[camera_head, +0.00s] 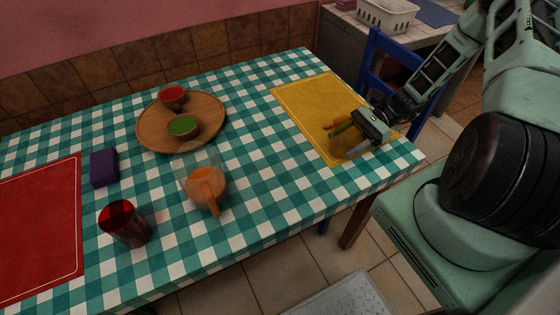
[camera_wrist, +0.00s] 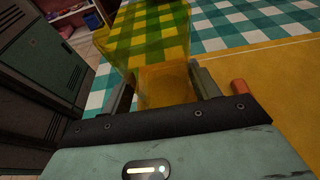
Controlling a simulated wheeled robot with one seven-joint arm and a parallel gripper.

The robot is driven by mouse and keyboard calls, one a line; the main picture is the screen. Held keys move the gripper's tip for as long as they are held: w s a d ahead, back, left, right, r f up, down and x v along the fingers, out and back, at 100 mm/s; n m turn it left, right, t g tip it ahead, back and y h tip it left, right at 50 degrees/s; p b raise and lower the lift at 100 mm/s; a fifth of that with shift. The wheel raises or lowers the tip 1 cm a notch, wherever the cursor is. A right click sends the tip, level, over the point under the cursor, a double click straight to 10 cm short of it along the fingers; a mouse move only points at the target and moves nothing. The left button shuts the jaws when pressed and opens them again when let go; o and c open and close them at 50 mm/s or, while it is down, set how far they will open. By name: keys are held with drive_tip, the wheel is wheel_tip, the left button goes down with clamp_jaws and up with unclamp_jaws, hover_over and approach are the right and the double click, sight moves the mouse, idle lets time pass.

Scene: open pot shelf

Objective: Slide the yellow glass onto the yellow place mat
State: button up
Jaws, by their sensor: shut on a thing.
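The yellow glass (camera_head: 350,149) is see-through and sits over the near right part of the yellow place mat (camera_head: 302,97), close to the mat's near edge. My gripper (camera_head: 342,139) is low over the mat and shut on the glass, hiding part of it. In the wrist view the glass (camera_wrist: 150,45) lies between the two fingers of my gripper (camera_wrist: 163,84). The mat (camera_wrist: 285,85) fills the right of that view. I cannot tell whether the glass base touches the mat.
A small orange piece (camera_wrist: 240,87) shows beside one finger. A round wooden tray (camera_head: 205,105) holds a red bowl (camera_head: 172,94) and a green-filled bowl (camera_head: 183,126). An orange-handled glass jug (camera_head: 206,184), red glass (camera_head: 125,224), purple block (camera_head: 104,167) and red mat (camera_head: 40,225) are farther left. A blue chair (camera_head: 372,58) stands behind.

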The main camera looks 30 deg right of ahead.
drive_tip(key=o, duration=0.8)
drive_tip(key=shift+o, duration=0.2)
drive_tip(key=b+v, duration=0.2)
drive_tip(key=v, duration=1.5)
drive_tip(key=shift+d+r+b, duration=0.1)
drive_tip(key=shift+d+b, duration=0.05)
drive_tip(key=shift+b, duration=0.15)
